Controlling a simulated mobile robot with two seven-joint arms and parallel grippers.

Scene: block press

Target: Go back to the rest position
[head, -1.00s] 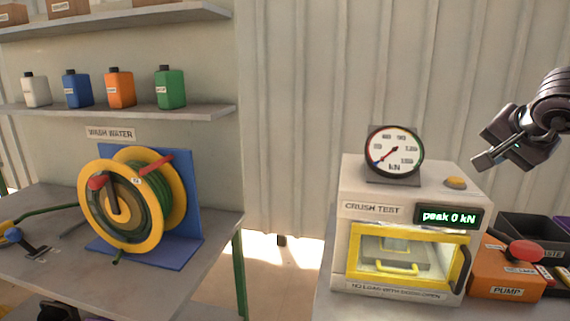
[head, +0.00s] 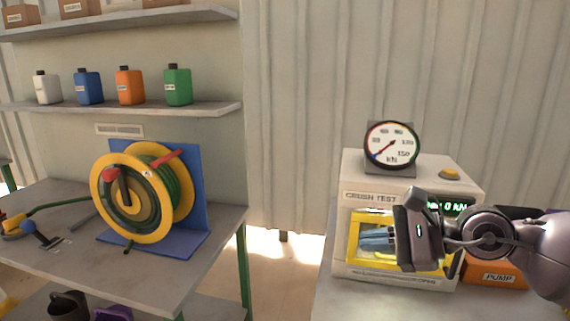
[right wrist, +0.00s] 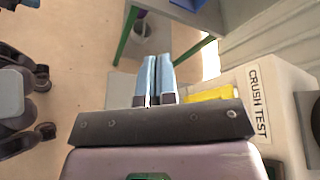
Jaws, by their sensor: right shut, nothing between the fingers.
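My right gripper (head: 366,238) is in front of the crush test press (head: 352,172), with its pale blue fingers pointing left across the yellow-framed door (head: 355,253). The fingers also show in the right wrist view (right wrist: 158,62), side by side and shut, with nothing between them. The gripper and wrist hide much of the door and part of the green display (head: 462,206). I cannot tell from the picture how far they are from the press front. My left gripper is not in view.
An orange pump box (head: 490,273) stands right of the press, partly behind my right arm. A gauge (head: 391,146) and a yellow button (head: 450,173) sit on top of the press. The hose reel (head: 135,195) stands on the left table (head: 190,262). A floor gap separates the tables.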

